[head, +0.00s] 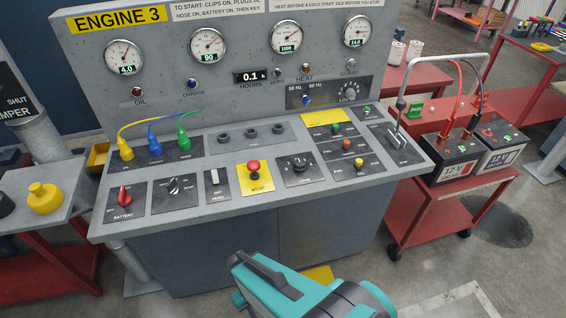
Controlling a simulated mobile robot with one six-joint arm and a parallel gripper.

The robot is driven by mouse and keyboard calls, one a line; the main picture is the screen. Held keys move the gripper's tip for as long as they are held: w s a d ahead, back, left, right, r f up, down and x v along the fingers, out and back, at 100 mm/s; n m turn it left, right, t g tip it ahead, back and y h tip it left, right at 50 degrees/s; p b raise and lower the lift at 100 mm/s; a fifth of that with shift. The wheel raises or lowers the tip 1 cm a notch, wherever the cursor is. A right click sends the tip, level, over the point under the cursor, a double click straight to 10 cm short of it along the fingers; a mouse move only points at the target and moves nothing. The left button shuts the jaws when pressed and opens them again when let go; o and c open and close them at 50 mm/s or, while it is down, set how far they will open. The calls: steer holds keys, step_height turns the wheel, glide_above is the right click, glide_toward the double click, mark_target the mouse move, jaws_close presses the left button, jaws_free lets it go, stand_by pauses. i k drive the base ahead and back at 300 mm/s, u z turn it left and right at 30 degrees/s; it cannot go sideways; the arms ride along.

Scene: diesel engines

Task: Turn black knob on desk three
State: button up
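The desk marked ENGINE 3 (118,17) stands in front of me with a sloped control panel. A round black knob (298,165) sits on a dark plate, right of the red stop button (254,167) on its yellow plate. Its small lettering is too small to read. A dark key-type switch (173,185) sits further left, beside the red battery switch (124,196). My teal and dark arm (285,288) shows at the bottom centre, below and in front of the desk edge, apart from the knob. No gripper fingers show.
Yellow, blue and green plugs (156,148) with cables stand on the left panel. A red cart (460,195) with two batteries (447,157) stands right of the desk.

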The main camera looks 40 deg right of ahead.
mark_target(300, 166)
steer(key=u, duration=0.65)
steer(key=k, duration=0.5)
steer(key=z, duration=3.55)
steer(key=i, duration=0.1)
steer(key=u, duration=1.95)
